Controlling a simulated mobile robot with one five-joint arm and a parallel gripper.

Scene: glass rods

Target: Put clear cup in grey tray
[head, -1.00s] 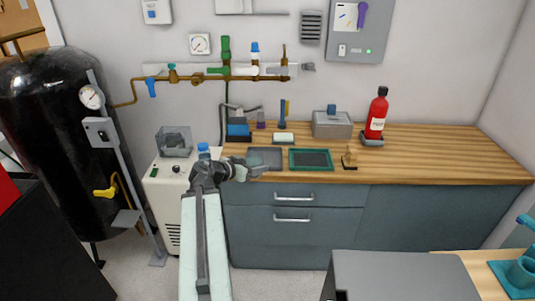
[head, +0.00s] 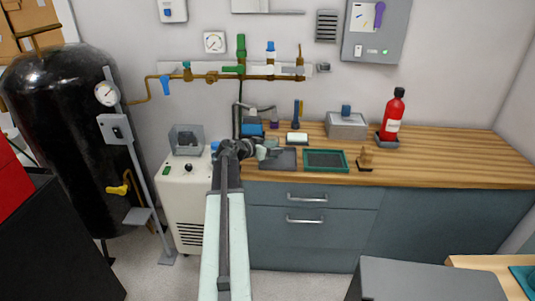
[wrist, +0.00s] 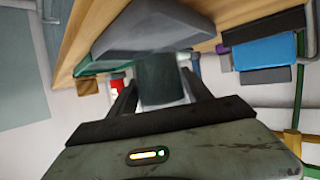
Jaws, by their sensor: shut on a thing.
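The clear cup (wrist: 160,80) looks dull grey-green and see-through between the two dark fingers of my gripper (wrist: 161,88) in the wrist view. My gripper is shut on it. In the head view my gripper (head: 266,149) is over the left end of the wooden counter, at the left edge of the grey tray (head: 284,160); the cup is too small to make out clearly there. The grey tray also shows in the wrist view (wrist: 150,32), just beyond the cup. I cannot tell the gap between cup and tray.
Behind are a blue item (head: 252,130), a white-topped block (head: 297,138), a grey box (head: 346,126) and a red extinguisher (head: 392,116). The right counter is clear.

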